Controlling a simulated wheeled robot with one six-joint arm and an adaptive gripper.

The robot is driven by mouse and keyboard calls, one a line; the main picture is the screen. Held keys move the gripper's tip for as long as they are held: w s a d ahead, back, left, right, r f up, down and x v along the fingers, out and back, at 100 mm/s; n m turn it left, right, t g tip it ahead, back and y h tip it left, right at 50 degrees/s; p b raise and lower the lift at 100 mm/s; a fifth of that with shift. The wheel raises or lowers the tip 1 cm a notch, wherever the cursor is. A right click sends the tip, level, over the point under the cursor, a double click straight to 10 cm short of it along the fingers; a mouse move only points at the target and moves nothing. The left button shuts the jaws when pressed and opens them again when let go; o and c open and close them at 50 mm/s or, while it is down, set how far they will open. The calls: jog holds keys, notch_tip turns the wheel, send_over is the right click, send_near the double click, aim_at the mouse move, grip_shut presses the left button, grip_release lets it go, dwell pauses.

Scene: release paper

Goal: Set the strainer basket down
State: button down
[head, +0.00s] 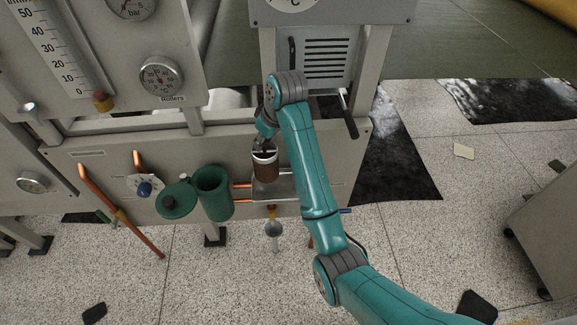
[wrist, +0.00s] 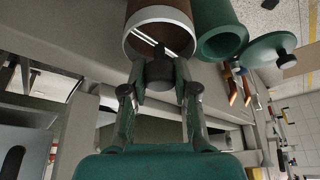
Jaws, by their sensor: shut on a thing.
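The strainer basket (head: 266,168) is a brown cylinder with a pale metal rim and a bar across its top. In the head view it is upright at the metal tray (head: 284,190) on the panel's front; I cannot tell whether it touches the tray. My gripper (head: 265,143) is above it, shut on its top handle. In the wrist view my gripper (wrist: 161,78) has its fingers either side of a dark knob at the mouth of the basket (wrist: 160,15). The basket's bottom is hidden in the wrist view.
Left of the tray stand an open green housing (head: 213,192) and its green lid (head: 176,200). A grey cabinet (head: 545,225) stands at the right.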

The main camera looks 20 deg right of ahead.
aim_at(266, 158)
notch_tip(266, 158, down, 4)
jog(key=shift+d+r, duration=0.15)
jog(key=shift+f, duration=2.1)
jog(key=c, duration=0.9)
grip_release()
